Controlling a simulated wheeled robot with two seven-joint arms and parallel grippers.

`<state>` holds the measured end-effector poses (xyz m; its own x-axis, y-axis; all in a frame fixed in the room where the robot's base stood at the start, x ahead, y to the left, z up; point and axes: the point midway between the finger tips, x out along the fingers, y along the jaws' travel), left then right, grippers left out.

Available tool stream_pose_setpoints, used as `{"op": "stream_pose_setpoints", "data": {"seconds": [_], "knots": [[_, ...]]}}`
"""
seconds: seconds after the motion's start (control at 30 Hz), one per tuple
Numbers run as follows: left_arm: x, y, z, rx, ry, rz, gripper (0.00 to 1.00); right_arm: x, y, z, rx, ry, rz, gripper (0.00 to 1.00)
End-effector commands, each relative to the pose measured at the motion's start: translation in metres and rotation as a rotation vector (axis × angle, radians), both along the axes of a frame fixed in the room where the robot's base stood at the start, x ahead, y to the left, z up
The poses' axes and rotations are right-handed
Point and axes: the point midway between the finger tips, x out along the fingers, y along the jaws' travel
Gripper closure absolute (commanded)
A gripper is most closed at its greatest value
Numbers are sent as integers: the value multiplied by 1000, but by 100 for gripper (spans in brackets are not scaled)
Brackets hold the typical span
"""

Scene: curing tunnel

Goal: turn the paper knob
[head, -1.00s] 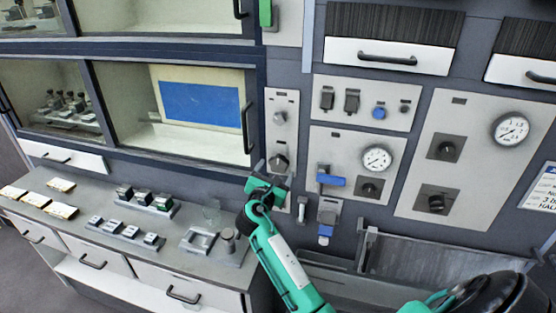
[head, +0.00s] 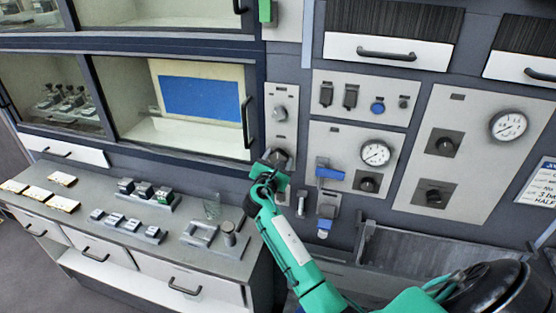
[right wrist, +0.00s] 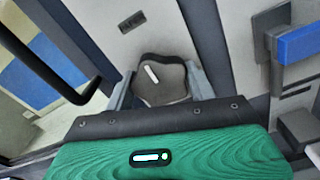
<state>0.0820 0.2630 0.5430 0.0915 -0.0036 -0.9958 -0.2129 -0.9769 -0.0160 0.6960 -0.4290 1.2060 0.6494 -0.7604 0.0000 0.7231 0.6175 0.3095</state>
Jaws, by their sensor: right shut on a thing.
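A dark, lobed knob with a white pointer mark (right wrist: 152,72) sits on a narrow grey panel. It shows between the two fingers of my right gripper (right wrist: 160,88) in the right wrist view. The fingers are shut on it, one on each side. The white mark tilts, its top toward the upper left. In the head view my right gripper (head: 272,166) is at this lower knob and mostly covers it. A lighter knob (head: 279,114) is higher on the same panel. I cannot read any label naming the paper knob. My left gripper is not in view.
To the right are a panel with a gauge (head: 375,153) and a blue-handled lever (head: 328,170). A cabinet door handle (head: 247,122) is close on the left.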

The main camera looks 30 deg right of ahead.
Motion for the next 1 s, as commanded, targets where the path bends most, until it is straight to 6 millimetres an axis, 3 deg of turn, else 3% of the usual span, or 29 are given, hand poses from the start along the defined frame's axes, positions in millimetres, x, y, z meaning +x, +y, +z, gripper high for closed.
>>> {"op": "stream_pose_setpoints", "data": {"seconds": [0.37,1.0], "knots": [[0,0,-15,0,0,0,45,0,0,-3,79,-91,0,67],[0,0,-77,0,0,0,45,-1,0,-5,455,-534,0,67]]}}
